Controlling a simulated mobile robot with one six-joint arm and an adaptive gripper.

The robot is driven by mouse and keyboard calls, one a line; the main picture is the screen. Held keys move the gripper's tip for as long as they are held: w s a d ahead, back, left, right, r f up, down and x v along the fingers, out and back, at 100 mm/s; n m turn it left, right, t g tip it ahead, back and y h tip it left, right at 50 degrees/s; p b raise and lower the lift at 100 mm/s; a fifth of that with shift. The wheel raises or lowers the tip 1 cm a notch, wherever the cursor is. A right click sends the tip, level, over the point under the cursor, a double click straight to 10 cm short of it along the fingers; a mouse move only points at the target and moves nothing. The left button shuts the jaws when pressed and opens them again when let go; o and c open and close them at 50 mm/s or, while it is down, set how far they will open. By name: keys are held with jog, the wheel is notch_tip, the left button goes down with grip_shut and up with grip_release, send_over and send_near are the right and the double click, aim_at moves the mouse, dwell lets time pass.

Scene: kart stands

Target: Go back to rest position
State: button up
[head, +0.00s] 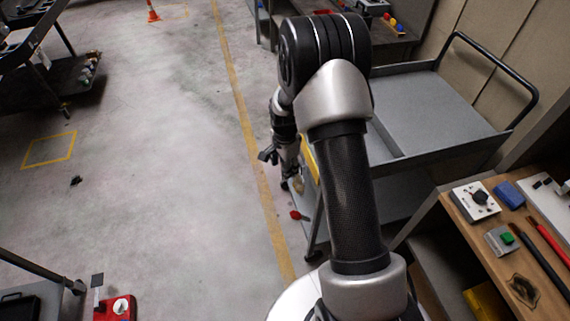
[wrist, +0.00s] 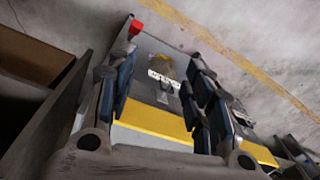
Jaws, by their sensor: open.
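My gripper (head: 268,155) hangs at the end of my bent arm, to the left of a grey cart, in the head view. In the wrist view my gripper (wrist: 160,100) has its two dark fingers spread, with nothing held between them. Beyond the fingers lies a grey surface with a yellow band (wrist: 150,134) and a small object with a pale, toothed-looking edge (wrist: 163,78). A red piece (wrist: 136,28) sits at a corner of that surface. My arm hides part of the cart in the head view.
The grey cart (head: 425,110) with a black handle stands right of my arm. A wooden bench (head: 458,216) at right holds a green-button box (head: 500,239), a blue item (head: 509,195) and pens.

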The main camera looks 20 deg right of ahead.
dwell(0.4)
jog(key=s+a+r+n+t, duration=0.1)
jog(key=s+a+r+n, duration=0.15)
jog(key=r, duration=0.45)
jog(key=s+a+r+n, duration=0.1)
jog(key=s+r+n, duration=0.15)
jog(key=r, duration=0.55)
jog(key=s+a+r+n+t, duration=0.1)
jog(key=s+a+r+n, duration=0.15)
jog(key=r, duration=0.45)
jog(key=s+a+r+n, duration=0.1)
jog(key=s+r+n, duration=0.2)
jog(key=s, duration=0.4)
jog(key=s+a+r+n+t, duration=0.1)
jog(key=s+a+r+n, duration=0.1)
jog(key=s, duration=0.5)
jog(key=s+a+r+n, duration=0.2)
jog(key=s+r+n, duration=0.2)
jog(key=s, duration=0.3)
jog(key=shift+t, duration=0.3)
